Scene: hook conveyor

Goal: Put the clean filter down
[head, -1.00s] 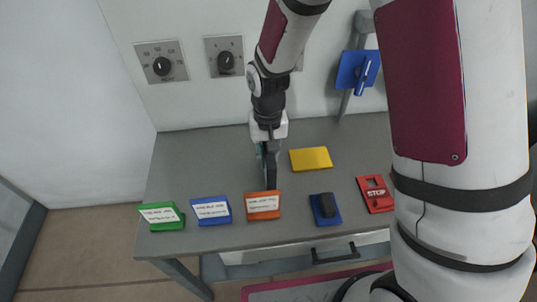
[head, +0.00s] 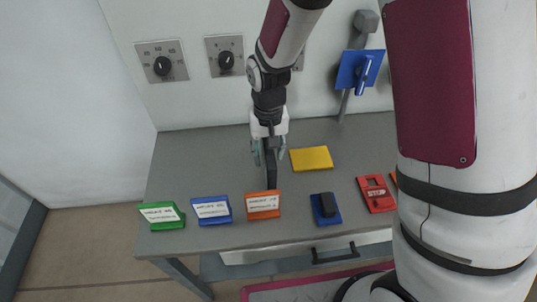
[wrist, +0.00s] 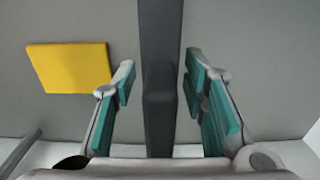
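A dark grey bar-shaped piece (head: 271,172), seemingly the clean filter, is at the table just behind the orange block; no label shows on it. My gripper (head: 268,158) is above it, fingers spread. In the wrist view the same dark bar (wrist: 160,75) runs between the fingers of my gripper (wrist: 158,88), with a small gap to the teal pads on both sides. Whether its lower end touches the table or the orange block (head: 263,204) cannot be told.
A grey table (head: 190,165) holds a green block (head: 162,215), a blue block (head: 211,210), a yellow plate (head: 311,159), a blue plate with a black piece (head: 326,208) and a red STOP piece (head: 376,193). Dials (head: 162,62) and a blue-handled lever (head: 361,75) are on the wall behind.

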